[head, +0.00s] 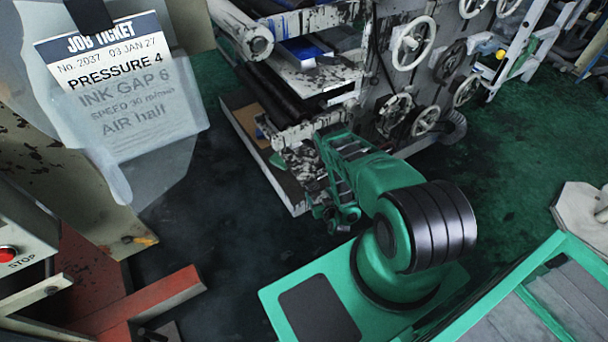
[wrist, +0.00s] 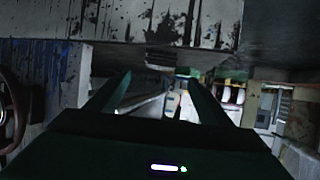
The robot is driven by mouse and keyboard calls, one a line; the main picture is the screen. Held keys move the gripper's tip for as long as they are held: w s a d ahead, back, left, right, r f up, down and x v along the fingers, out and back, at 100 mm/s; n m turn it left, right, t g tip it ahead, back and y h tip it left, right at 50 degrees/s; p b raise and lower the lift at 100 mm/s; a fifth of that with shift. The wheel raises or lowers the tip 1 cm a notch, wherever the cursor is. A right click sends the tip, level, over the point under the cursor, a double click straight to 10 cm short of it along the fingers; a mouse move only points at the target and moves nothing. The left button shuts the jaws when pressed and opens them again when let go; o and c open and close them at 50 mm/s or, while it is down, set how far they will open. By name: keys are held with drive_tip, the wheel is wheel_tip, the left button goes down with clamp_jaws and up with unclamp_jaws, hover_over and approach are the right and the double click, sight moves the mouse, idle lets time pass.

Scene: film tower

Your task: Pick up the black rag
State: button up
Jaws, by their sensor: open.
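I cannot make out a black rag for certain in either view. In the wrist view my gripper (wrist: 160,78) shows two dark green fingers spread well apart, with no object held between them. Beyond the fingertips hangs a pale panel (wrist: 195,22) with black ink stains. A small dark shape (wrist: 160,58) sits under that panel's lower edge, too dim to name. In the head view my green arm reaches to the near end of the ink-stained press (head: 330,90); its fingertips are not clear there.
A shallow tray (head: 262,172) lies on the floor along the press. Handwheels (head: 413,43) stick out from its side. A job ticket (head: 110,75) hangs at upper left. A red beam (head: 150,300) and a stop button box (head: 15,255) stand at lower left.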

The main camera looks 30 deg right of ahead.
sight(312, 185)
drive_tip(key=x, duration=0.6)
drive_tip(key=shift+a, duration=0.1)
drive_tip(key=shift+x, duration=2.55)
drive_tip(key=shift+r, duration=0.15)
drive_tip(key=shift+c, duration=0.2)
drive_tip(key=c, duration=1.1)
